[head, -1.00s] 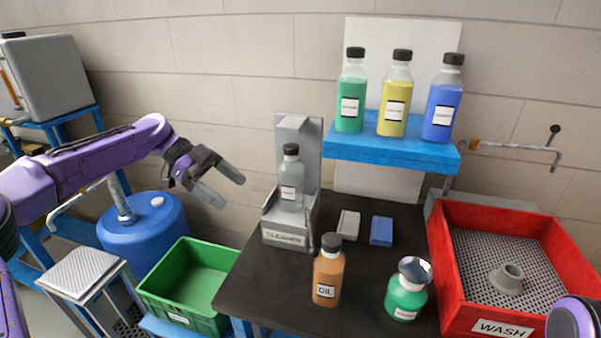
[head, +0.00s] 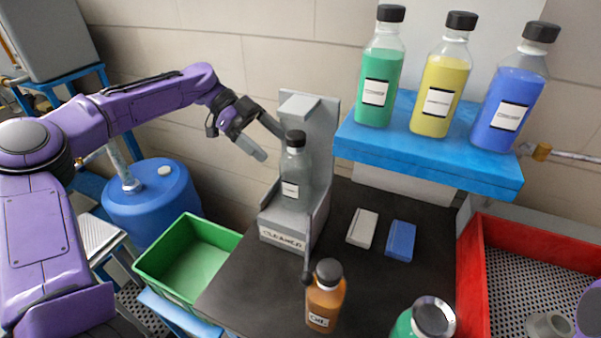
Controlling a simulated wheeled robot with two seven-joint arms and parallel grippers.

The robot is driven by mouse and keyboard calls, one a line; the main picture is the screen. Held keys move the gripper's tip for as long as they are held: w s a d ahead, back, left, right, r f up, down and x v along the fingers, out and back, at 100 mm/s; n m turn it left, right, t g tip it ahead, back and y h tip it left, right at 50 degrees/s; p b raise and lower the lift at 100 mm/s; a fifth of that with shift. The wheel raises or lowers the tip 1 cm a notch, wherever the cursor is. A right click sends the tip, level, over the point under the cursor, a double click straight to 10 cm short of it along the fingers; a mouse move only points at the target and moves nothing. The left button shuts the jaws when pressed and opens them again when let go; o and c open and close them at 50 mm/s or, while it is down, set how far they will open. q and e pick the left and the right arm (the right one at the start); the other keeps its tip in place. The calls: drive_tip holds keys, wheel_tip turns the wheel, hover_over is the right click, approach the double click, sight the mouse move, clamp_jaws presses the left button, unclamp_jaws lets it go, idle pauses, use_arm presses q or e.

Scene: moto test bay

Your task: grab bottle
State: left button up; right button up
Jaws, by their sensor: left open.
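A clear bottle (head: 296,172) with a black cap and white label stands upright in a grey dispenser stand (head: 318,120) marked CLEANER. My left gripper (head: 274,143) is open and empty, just left of the bottle's upper part, with its fingers pointing toward it. One finger overlaps the stand near the bottle's cap; whether it touches is hard to tell. Green (head: 380,75), yellow (head: 439,90) and blue (head: 508,105) bottles stand on the blue shelf (head: 420,165). An orange OIL bottle (head: 325,297) stands on the dark bench.
A white block (head: 362,228) and a blue block (head: 400,241) lie on the dark bench (head: 260,290). A green bottle with a metallic top (head: 430,318) is at the front. A green crate (head: 190,260) sits left, a red wash tray (head: 470,285) right.

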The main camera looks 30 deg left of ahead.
sight(311, 177)
use_arm(q)
drive_tip(key=p+x, duration=0.2)
drive_tip(key=x, duration=0.6)
drive_tip(key=shift+d+r+p, duration=0.15)
drive_tip(key=shift+r+p, duration=0.05)
drive_tip(key=shift+p, duration=0.1)
drive_tip(key=shift+d+f, duration=0.25)
drive_tip(key=shift+d, duration=0.05)
drive_tip(key=shift+a, duration=0.1)
drive_tip(key=c, duration=0.7)
